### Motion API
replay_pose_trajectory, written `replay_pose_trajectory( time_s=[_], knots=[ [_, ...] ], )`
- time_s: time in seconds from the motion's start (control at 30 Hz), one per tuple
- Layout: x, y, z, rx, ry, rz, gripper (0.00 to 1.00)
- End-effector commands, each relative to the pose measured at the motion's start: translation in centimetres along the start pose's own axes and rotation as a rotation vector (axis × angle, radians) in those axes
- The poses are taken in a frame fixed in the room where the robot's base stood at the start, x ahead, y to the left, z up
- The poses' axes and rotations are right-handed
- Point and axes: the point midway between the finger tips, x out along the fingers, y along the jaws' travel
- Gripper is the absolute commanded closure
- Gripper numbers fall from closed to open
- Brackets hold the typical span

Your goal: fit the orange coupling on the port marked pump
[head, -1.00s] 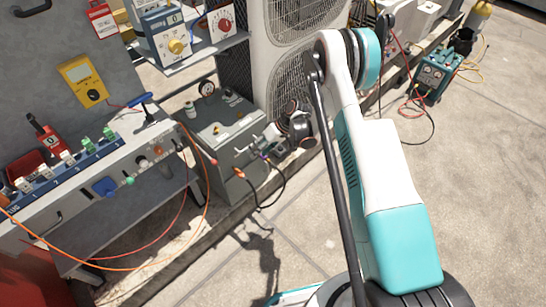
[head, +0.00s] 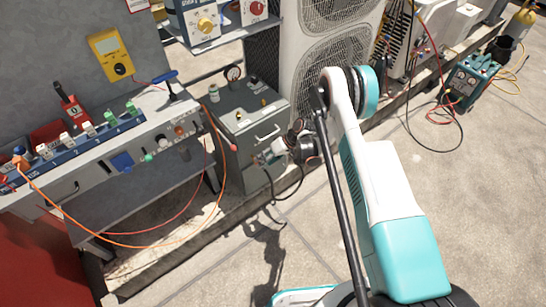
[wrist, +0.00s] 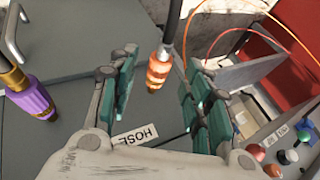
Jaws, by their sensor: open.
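The orange coupling (wrist: 158,70) shows in the wrist view, upright on a dark hose, between the fingers of my gripper (wrist: 155,88). The fingers are open, with a gap on both sides of it; I cannot tell how far beyond the tips it is. A purple coupling (wrist: 32,98) with a brass end is at the left. A label reading HOSE (wrist: 135,136) is upside down on the grey surface. I cannot make out a port marked pump.
A workbench (head: 75,188) with a numbered block and loose orange and red cables stands at the left. Condensers (head: 325,60) stand behind. The concrete floor at the right is mostly clear.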

Motion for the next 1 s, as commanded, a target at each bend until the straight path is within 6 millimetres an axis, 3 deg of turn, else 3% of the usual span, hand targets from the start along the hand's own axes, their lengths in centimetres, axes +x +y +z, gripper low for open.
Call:
replay_pose_trajectory(
  time_s=[0.2,0.57,0.77,0.87,0.9,1.0],
  knots=[
    [2.1,0.1,0.0,-0.001,0.001,0.001,0.55],
    [2.4,0.0,0.0,0.0,0.001,0.001,0.55],
    [2.4,0.0,0.0,0.0,0.001,0.001,0.98],
    [2.4,0.0,0.0,0.0,0.001,0.0,1.0],
    [2.4,0.0,0.0,0.0,0.001,0.0,0.83],
    [2.4,0.0,0.0,0.0,0.001,0.0,1.0]
  ],
)
